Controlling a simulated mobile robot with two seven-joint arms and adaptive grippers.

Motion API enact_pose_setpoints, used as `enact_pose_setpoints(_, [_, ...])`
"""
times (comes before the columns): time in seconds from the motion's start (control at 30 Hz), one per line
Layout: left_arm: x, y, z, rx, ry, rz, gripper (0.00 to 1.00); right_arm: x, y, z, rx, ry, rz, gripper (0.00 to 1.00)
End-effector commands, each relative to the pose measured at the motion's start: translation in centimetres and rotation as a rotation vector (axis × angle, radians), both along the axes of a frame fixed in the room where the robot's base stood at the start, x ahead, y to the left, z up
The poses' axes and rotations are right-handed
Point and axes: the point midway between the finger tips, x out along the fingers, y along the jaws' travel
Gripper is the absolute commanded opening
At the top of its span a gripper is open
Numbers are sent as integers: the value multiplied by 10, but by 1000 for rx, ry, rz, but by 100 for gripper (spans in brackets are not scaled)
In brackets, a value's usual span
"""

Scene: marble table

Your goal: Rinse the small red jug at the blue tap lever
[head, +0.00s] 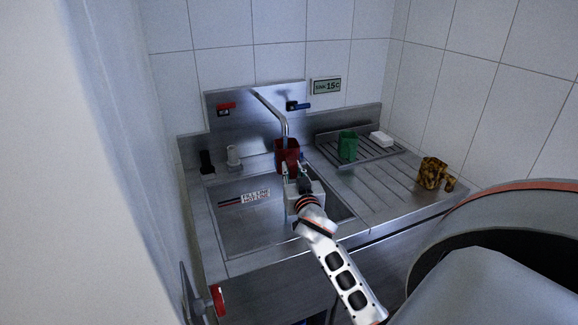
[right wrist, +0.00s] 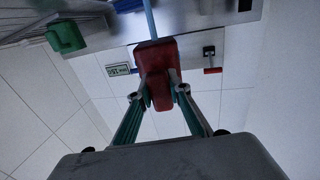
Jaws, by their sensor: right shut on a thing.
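The small red jug (head: 287,152) is under the end of the steel spout (head: 284,125), above the sink basin (head: 233,225). My right gripper (head: 292,176) is shut on the jug. The right wrist view, which is upside down, also shows the jug (right wrist: 156,58) between the fingers of my right gripper (right wrist: 160,88). The blue tap lever (head: 299,106) is on the back panel, right of the spout's base, pointing right. A pale blue streak runs from the jug to the wrist view's top edge. I cannot tell if it is water. My left gripper is not in view.
A red lever (head: 226,106) is left of the spout. A green mug (head: 348,145) and a white block (head: 381,138) are on the drying rack (head: 340,160). A brown patterned jug (head: 431,173) stands on the right drainboard. A white bottle (head: 233,156) stands behind the basin.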

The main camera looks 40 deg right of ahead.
Motion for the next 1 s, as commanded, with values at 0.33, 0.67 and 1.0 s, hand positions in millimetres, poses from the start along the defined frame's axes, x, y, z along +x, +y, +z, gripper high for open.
enact_pose_setpoints(0.33, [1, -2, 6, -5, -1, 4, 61, -3, -10, 1, -2, -1, -1, 0])
enact_pose_setpoints(0.67, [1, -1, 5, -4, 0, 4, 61, -3, -9, 1, 0, -1, 0, 0])
enact_pose_setpoints(1.0, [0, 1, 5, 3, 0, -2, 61, 0, 1, 1, 0, -1, 0, 0])
